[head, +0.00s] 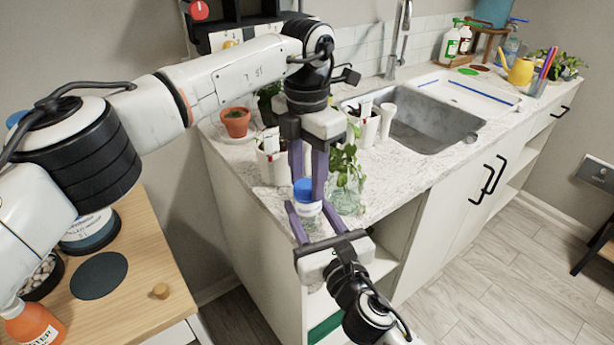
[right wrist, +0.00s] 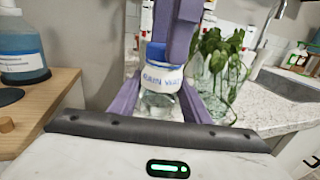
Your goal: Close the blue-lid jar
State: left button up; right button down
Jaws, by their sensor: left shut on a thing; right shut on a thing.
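The jar (head: 308,209) is clear with a white label and stands upright at the near end of the counter. Its blue lid (head: 304,190) is at the top of the jar. My left gripper (head: 307,186) points down from above and is shut on the lid. My right gripper (head: 308,207) reaches in from the front and is shut on the jar body. In the right wrist view the label on the jar (right wrist: 161,78) shows "RAIN WAT", and the blue lid (right wrist: 156,52) sits at its mouth, partly behind a left finger. Whether the lid is fully seated, I cannot tell.
A glass with a leafy plant (head: 345,195) stands close right of the jar. A white pot (head: 271,165) and a terracotta pot (head: 236,122) are behind it. The sink (head: 425,128) lies farther right. A wooden table (head: 135,300) is at the left.

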pick_arm(q)
jog(key=m, duration=0.4)
jog(key=shift+m, duration=0.3)
jog(key=m, duration=0.8)
jog(key=shift+m, duration=0.4)
jog(key=m, duration=0.4)
jog(key=shift+m, duration=0.3)
jog(key=o, duration=1.3)
jog(key=shift+c, duration=0.2)
notch_tip(320, 180, up, 12)
